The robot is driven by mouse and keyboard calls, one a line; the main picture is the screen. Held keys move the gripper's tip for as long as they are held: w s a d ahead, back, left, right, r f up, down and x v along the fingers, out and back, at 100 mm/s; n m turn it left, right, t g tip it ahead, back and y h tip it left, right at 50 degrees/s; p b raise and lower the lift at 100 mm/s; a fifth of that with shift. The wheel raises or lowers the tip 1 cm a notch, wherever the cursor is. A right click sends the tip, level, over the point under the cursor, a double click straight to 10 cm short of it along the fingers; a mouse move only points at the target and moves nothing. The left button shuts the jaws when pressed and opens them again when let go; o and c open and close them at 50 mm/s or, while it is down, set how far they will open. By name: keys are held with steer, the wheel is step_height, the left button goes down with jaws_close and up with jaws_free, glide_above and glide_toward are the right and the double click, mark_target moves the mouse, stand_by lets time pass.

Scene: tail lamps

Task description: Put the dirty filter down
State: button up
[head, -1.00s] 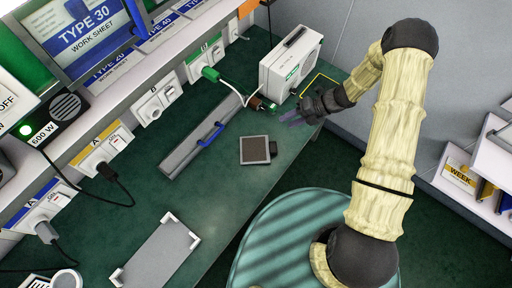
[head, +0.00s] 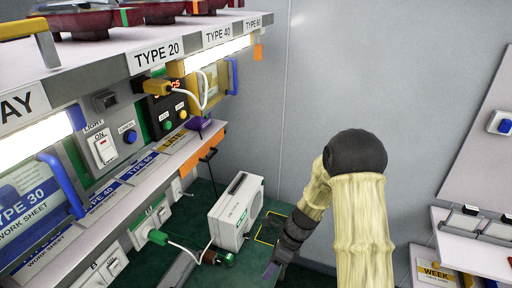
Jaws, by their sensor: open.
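My gripper (head: 270,271) is low in the head view, beside the right side of the white box and above the green bench's edge. Its purple-tinted fingers are open, and I see nothing between them. The dirty filter is not in view now. A dark-framed, grey-brown square that may be it lay flat on the bench in the earlier head view, but that part of the bench is now below the picture.
A white box (head: 230,219) with a dark top slot stands on the bench. A yellow outline (head: 262,239) lies beside it, partly hidden by my arm. Shelves (head: 470,257) stand at right.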

steer(key=s+d+r+n+t+h+b, duration=0.1)
steer(key=s+d+r+n, duration=0.4)
steer(key=n, duration=0.5)
steer(key=s+d+r+n+t+h+b, duration=0.2)
steer(key=s+d+r+n+t+h, duration=0.2)
steer(key=n, duration=0.7)
step_height(320, 180, up, 3)
steer(key=shift+s+d+r+n+h, duration=0.1)
steer(key=shift+s+d+n+h, duration=0.25)
steer(key=shift+d, duration=0.65)
steer(key=shift+c, duration=0.5)
